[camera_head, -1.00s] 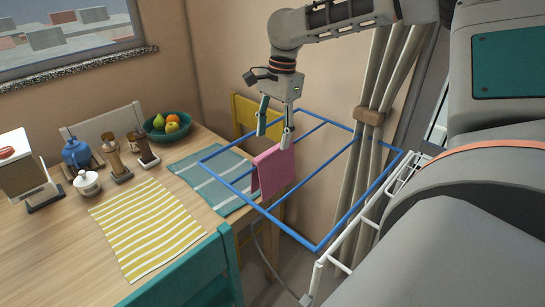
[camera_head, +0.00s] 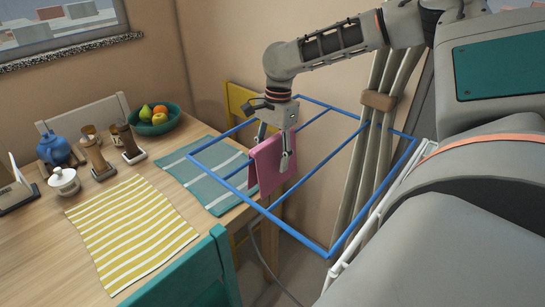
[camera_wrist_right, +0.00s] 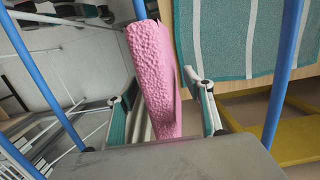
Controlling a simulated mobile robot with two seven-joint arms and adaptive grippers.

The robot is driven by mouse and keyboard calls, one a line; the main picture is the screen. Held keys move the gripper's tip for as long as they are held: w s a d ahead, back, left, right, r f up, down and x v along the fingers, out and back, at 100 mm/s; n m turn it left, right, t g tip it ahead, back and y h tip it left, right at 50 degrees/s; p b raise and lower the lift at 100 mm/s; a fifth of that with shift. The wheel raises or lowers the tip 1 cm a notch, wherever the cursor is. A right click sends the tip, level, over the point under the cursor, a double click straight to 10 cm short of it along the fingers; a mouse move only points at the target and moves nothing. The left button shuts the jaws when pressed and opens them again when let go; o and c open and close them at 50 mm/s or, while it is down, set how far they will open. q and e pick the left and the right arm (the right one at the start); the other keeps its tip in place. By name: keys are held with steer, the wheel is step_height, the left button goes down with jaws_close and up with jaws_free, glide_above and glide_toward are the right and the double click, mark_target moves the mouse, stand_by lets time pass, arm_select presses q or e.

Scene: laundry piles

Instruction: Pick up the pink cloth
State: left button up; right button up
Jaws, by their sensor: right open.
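The pink cloth (camera_head: 266,165) hangs folded over a bar of the blue drying rack (camera_head: 291,234). My right gripper (camera_head: 275,148) points down over the cloth, with one finger in front of it and the other mostly hidden behind it. In the right wrist view the cloth (camera_wrist_right: 158,80) runs between the two open fingers of the right gripper (camera_wrist_right: 165,108). A gap shows on the left finger's side; the right finger is close to the cloth, and contact is unclear. My left gripper is not in view.
A wooden table (camera_head: 40,245) at left holds a yellow striped mat (camera_head: 130,228), a teal striped mat (camera_head: 212,172), a fruit bowl (camera_head: 153,124) and a blue teapot (camera_head: 53,149). A teal chair (camera_head: 185,275) stands in front. A curtain (camera_head: 372,150) hangs behind the rack.

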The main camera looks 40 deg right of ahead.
steer(key=shift+a+f, duration=0.1)
steer(key=shift+f, duration=0.4)
steer(key=c, duration=1.3)
steer(key=shift+o, duration=0.2)
steer(key=shift+r, duration=0.1)
step_height(320, 180, up, 20)
steer(key=p, duration=0.3)
steer(key=shift+p, duration=0.4)
